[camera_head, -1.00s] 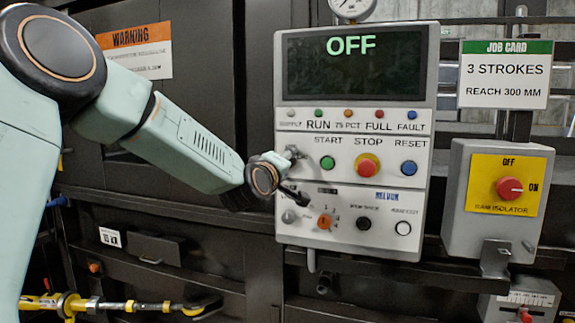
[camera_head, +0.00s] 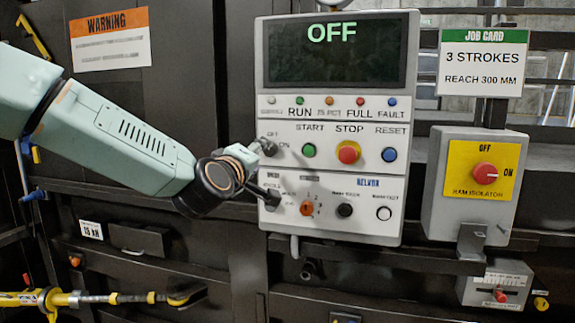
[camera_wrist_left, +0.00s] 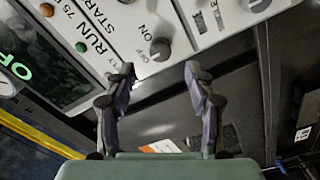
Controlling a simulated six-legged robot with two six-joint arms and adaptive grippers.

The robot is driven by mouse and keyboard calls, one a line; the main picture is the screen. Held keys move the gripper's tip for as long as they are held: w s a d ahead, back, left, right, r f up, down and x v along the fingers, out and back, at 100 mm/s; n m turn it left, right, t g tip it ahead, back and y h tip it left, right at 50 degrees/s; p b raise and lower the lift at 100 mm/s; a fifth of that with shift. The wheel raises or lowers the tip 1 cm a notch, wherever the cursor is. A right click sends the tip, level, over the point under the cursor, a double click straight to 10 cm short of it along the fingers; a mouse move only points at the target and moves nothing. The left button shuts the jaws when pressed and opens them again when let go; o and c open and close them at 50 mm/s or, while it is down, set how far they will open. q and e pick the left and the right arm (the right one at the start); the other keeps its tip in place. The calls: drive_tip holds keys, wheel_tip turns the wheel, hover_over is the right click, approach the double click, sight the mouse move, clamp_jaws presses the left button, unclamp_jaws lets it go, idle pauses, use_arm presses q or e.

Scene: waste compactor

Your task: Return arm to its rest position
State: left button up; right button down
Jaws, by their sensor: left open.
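My left arm comes in from the left in the head view. My left gripper (camera_head: 268,170) is at the left edge of the grey control panel (camera_head: 398,165), beside the OFF/ON supply knob. In the left wrist view the two fingers of the left gripper (camera_wrist_left: 159,85) stand apart with nothing between them. The supply knob (camera_wrist_left: 160,49) lies beyond the fingertips, near the word ON. Whether a fingertip touches the panel is not clear. My right gripper is not in view.
The panel display (camera_head: 340,55) reads OFF. A red isolator switch (camera_head: 485,173) is on a box at the right, under a job card (camera_head: 482,65). A yellow-handled tool (camera_head: 60,299) is at lower left. Dark machine walls surround the panel.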

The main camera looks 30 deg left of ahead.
use_arm(q)
drive_tip(key=s+d+f+m+g+h+b, duration=0.1)
drive_tip(key=s+d+f+m+g+b, duration=0.2)
drive_tip(key=f, duration=0.9)
drive_tip(key=s+d+f+m+g+h, duration=0.25)
drive_tip(key=d+f+m, duration=0.2)
drive_tip(key=f, duration=0.75)
drive_tip(key=s+d+f+m+g+h+b, duration=0.1)
drive_tip(key=s+d+f+m+g+b, duration=0.25)
drive_tip(key=f, duration=0.85)
drive_tip(key=s+d+f+m+g+b, duration=0.1)
drive_tip(key=s+d+f+g+b, duration=0.1)
drive_tip(key=s+f, duration=0.7)
drive_tip(key=s+d+f+m+g+b, duration=0.1)
drive_tip(key=s+f+g+b, duration=0.1)
drive_tip(key=s+f, duration=0.8)
drive_tip(key=s+d+f+m+g+b, duration=0.1)
drive_tip(key=s+f+g, duration=0.3)
drive_tip(key=s+f, duration=0.6)
drive_tip(key=s+d+b, duration=0.1)
drive_tip(key=s, duration=0.2)
drive_tip(key=shift+s+d+g, duration=0.3)
drive_tip(key=shift+d, duration=0.05)
drive_tip(key=shift+y, duration=0.25)
